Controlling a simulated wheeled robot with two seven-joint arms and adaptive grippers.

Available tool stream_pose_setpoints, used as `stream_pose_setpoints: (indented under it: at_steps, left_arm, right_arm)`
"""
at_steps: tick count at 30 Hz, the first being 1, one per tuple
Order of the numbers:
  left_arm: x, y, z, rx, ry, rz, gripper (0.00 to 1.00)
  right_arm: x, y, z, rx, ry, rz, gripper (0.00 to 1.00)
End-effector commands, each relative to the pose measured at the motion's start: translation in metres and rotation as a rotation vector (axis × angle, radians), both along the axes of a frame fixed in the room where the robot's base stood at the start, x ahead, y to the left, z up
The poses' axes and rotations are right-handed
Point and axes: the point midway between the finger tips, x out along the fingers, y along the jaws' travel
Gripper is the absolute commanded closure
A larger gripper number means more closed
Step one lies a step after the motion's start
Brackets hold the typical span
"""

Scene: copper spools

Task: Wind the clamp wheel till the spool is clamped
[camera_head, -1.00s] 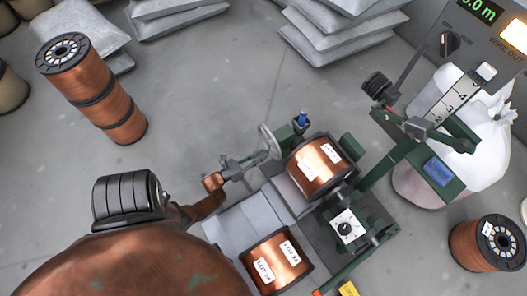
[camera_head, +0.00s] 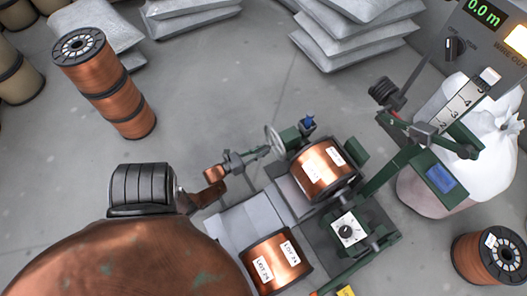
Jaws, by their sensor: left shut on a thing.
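A copper spool (camera_head: 322,168) with white labels sits in the green winding machine, its axis lying across the frame. The pale clamp wheel (camera_head: 274,140) is at the left end of the machine and is seen nearly edge-on. My left gripper (camera_head: 264,151) reaches in from the left and is shut on the wheel's rim at its near left side. The fingertips are small and partly merge with the rim. Whether the clamp presses on the spool's end cannot be told. My right gripper is out of view.
A second labelled spool (camera_head: 275,262) lies on the grey platform in front. A stack of spools (camera_head: 110,88) stands at the upper left and a lone spool (camera_head: 487,258) at the lower right. Grey sacks (camera_head: 355,35) lie behind. A lever arm (camera_head: 425,135) and white bag (camera_head: 490,125) occupy the right.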

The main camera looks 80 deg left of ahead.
Motion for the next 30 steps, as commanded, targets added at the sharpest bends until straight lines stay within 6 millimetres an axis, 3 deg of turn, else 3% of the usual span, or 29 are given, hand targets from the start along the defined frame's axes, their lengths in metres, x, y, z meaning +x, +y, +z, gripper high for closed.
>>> stream_pose_setpoints:
  at_steps: [4,5,12,23,30]
  left_arm:
    - [-0.002,0.002,0.000,0.000,0.001,0.004,1.00]
    - [-0.002,0.002,0.000,0.000,0.001,0.004,0.81]
    - [-0.001,0.001,0.000,-0.001,0.000,0.002,0.65]
    - [-0.005,-0.002,-0.001,-0.001,0.001,0.001,0.64]
    - [-0.044,-0.012,-0.001,-0.003,0.003,0.002,0.64]
  right_arm:
    - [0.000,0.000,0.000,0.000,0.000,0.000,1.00]
    - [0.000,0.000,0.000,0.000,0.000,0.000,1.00]
    - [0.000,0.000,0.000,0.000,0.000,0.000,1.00]
    - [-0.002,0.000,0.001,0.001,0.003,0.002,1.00]
    - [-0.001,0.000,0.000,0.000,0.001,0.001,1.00]
